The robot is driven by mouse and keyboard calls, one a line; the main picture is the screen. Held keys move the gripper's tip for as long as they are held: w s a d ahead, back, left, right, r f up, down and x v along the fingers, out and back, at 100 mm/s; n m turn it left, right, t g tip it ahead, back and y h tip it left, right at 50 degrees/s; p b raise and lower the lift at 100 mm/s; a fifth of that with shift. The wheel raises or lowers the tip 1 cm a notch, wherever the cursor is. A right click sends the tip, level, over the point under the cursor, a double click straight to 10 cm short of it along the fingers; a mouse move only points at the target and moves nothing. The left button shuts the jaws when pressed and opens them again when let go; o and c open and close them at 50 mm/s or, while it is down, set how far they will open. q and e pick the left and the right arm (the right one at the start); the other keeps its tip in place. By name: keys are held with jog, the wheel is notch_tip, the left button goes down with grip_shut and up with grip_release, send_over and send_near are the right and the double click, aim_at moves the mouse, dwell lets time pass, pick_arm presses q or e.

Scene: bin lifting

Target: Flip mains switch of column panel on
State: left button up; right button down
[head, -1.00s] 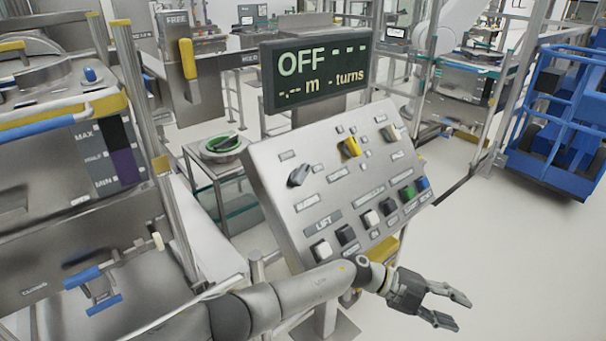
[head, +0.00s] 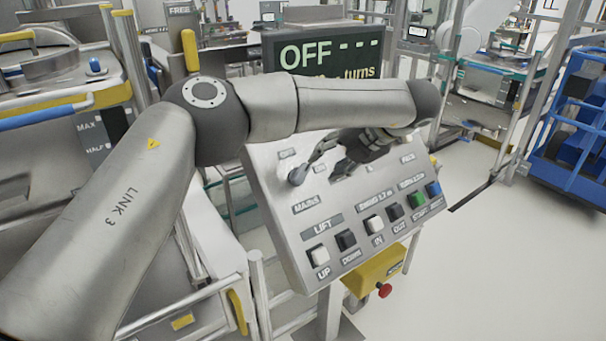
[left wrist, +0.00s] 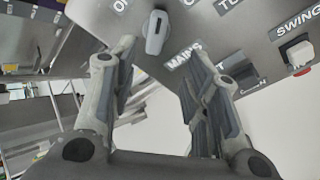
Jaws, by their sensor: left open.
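The column panel (head: 290,235) is a tilted grey console with labelled buttons and knobs. Its mains switch (head: 297,175), a grey knob above the MAINS label, is at the panel's upper left. My left gripper (head: 323,168) is open and empty over the panel, fingertips just right of the knob. In the left wrist view the knob (left wrist: 155,34) shows beyond the open left gripper (left wrist: 160,58), with its pointer roughly upright. The knob is not between the fingers' pads. I cannot tell if a fingertip touches it. My right gripper is out of view.
The display (head: 320,52) above the panel reads OFF; my left arm covers part of it and the panel's top knobs. Several buttons, including the green one (head: 417,198), line the lower panel. A yellow box with a red button (head: 384,290) sits below.

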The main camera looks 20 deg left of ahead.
aim_at(304, 173)
pick_arm(q)
jog(key=p+x, duration=0.1)
jog(key=x, duration=0.3)
jog(key=p+x, duration=0.2)
jog(key=x, duration=0.3)
jog(key=shift+w+a, duration=0.1)
jog(key=shift+a, duration=0.35)
jog(key=shift+w+a+f+p, duration=0.15)
jog(key=shift+a+f+p, duration=0.15)
jog(key=shift+f, duration=0.15)
